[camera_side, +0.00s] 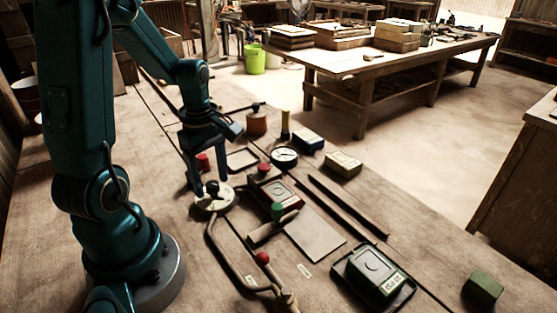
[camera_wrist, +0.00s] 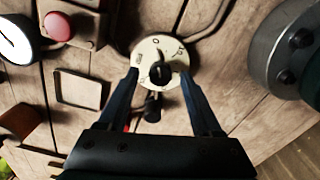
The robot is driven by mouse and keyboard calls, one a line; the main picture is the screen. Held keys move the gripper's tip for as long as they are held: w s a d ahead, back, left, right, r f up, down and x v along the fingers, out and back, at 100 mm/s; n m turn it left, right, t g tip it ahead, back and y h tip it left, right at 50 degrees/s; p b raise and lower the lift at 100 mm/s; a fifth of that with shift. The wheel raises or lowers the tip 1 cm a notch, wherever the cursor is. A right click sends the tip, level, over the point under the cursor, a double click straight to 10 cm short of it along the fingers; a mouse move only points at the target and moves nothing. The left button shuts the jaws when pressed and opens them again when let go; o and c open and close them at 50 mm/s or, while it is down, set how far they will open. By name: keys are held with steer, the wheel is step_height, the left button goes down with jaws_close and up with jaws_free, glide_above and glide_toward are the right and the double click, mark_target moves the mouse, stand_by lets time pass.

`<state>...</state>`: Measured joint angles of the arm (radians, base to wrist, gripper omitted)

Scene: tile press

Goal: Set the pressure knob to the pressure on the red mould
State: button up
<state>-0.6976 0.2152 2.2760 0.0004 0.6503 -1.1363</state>
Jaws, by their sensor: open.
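The pressure knob (camera_wrist: 160,74) is black and sits at the centre of a round cream dial (camera_wrist: 146,47) with dark marks too small to read surely. The dial also shows in the side view (camera_side: 226,204). My gripper (camera_wrist: 160,80) is open, pointing down, with one finger on each side of the knob; I cannot tell whether they touch it. My gripper shows above the dial in the side view (camera_side: 208,181). A reddish-framed mould (camera_side: 279,193) lies right of the dial; any number on it is unreadable. A dark green mould (camera_side: 374,268) with a pale label sits on a black tray.
A pressure gauge (camera_side: 284,156), a red button (camera_side: 264,168) and a green-topped handle (camera_side: 277,210) stand right of the dial. A green block (camera_side: 484,288) sits at the right.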

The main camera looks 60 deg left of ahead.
steer(key=shift+f, duration=0.1)
jaws_close()
stand_by(0.3)
steer(key=m, duration=0.5)
steer(key=shift+m, duration=0.4)
steer(key=m, duration=1.2)
steer(key=shift+w+d+m, duration=0.1)
steer(key=shift+m, duration=0.2)
steer(key=m, duration=0.5)
steer(key=shift+m, duration=0.3)
